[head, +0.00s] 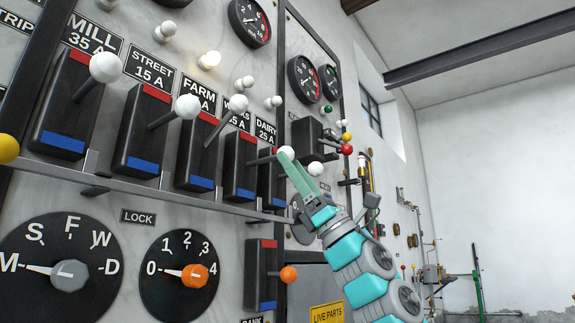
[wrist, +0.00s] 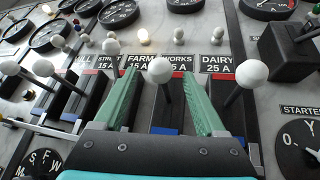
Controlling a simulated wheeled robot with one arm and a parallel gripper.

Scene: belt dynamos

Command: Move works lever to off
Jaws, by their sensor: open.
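The works lever's white knob (head: 286,152) is at my fingertips in the head view. Its rod sticks out nearly level from a dark switch block (head: 238,170) with a red top and blue bottom, under the WORKS label. In the wrist view the knob (wrist: 160,70) sits between the two green fingers of my gripper (wrist: 161,76). My gripper also shows in the head view (head: 284,158); it is open, with a gap on each side of the knob in the wrist view. Whether either finger touches it elsewhere, I cannot tell.
The farm lever knob (head: 237,103) is raised close to the left. The dairy lever knob (wrist: 249,74) is just right of my right finger. The street (head: 187,106) and mill (head: 105,67) levers stand further left. A rail (head: 130,188) runs along the switch blocks.

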